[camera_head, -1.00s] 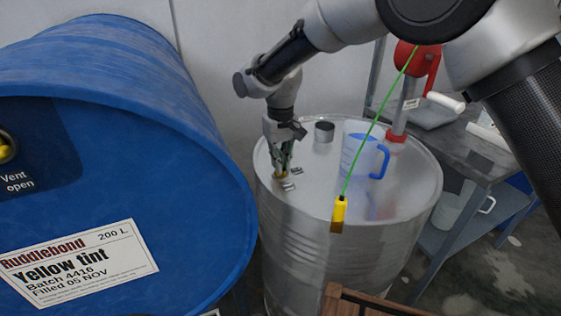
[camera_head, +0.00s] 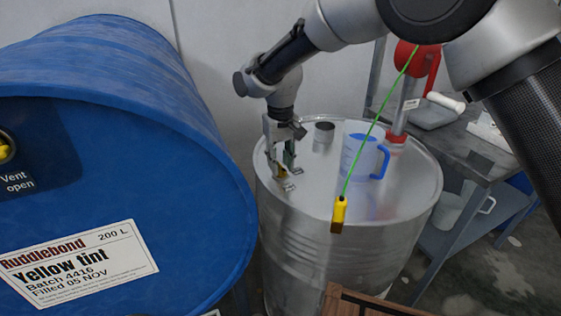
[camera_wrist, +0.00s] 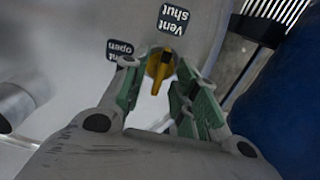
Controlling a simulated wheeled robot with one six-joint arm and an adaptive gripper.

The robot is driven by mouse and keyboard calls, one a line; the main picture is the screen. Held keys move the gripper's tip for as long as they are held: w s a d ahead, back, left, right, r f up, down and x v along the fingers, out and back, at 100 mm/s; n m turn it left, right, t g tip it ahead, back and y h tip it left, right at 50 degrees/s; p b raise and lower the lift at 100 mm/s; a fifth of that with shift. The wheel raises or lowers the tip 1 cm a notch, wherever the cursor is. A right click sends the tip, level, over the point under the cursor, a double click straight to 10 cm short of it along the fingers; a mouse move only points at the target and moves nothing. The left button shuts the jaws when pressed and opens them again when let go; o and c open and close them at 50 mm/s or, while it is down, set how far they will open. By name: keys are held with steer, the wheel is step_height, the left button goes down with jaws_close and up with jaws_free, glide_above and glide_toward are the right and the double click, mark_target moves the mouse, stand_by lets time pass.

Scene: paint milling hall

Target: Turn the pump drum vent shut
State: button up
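The steel pump drum (camera_head: 345,232) stands right of the blue drum. Its yellow vent knob (camera_wrist: 160,66) sits on the lid and is mostly hidden by my fingers in the head view. In the wrist view the knob's bar lies roughly in line with the "Vent shut" label (camera_wrist: 173,22). The "Vent open" label (camera_wrist: 120,49) is to its left, partly covered by a finger. My gripper (camera_head: 281,174) is open, pointing down at the lid, with a green-padded finger on either side of the knob and gaps between them and the bar.
A blue-handled jug (camera_head: 360,155), a dark cup (camera_head: 324,131) and a red pump (camera_head: 412,62) are on or above the lid.

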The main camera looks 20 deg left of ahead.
mark_target(281, 165)
step_height(281, 165, up, 12)
stand_by(0.4)
steer(key=shift+f, duration=0.1)
